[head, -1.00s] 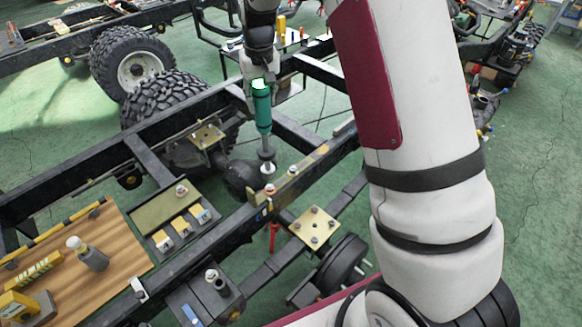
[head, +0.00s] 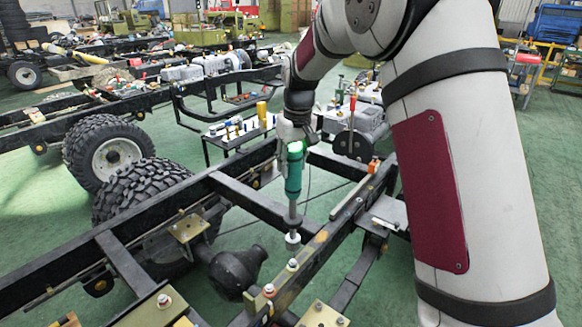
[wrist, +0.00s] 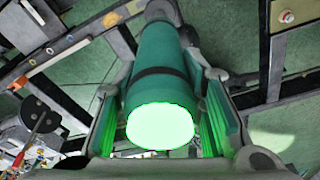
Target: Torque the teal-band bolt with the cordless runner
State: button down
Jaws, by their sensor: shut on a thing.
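The cordless runner (head: 294,172) is a green cylinder with a bright glowing green top end. My gripper (head: 293,148) is shut around its upper body and holds it upright, nose down. The wrist view shows the runner (wrist: 162,70) between both fingers, its lit end towards the camera. A pale-headed bolt (head: 292,264) and another bolt (head: 269,289) stand nearer on the rail. I cannot make out a teal band on any bolt.
The black chassis rail (head: 60,271) runs across the foreground, with a cross member (head: 262,207) behind the runner. Large tyres (head: 140,190) lie to the left. A small table (head: 238,139) with parts stands behind. Green floor (head: 390,300) shows at lower right.

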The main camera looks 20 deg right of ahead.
aim_at(293, 196)
jog(key=shift+d+f, duration=0.1)
jog(key=shift+f, duration=0.55)
jog(key=shift+f+b, duration=0.45)
jog(key=shift+f, duration=2.3)
jog(key=shift+s+f+b, duration=0.1)
jog(key=shift+f+b, duration=0.5)
jog(key=shift+f, duration=1.3)
dwell(2.7)
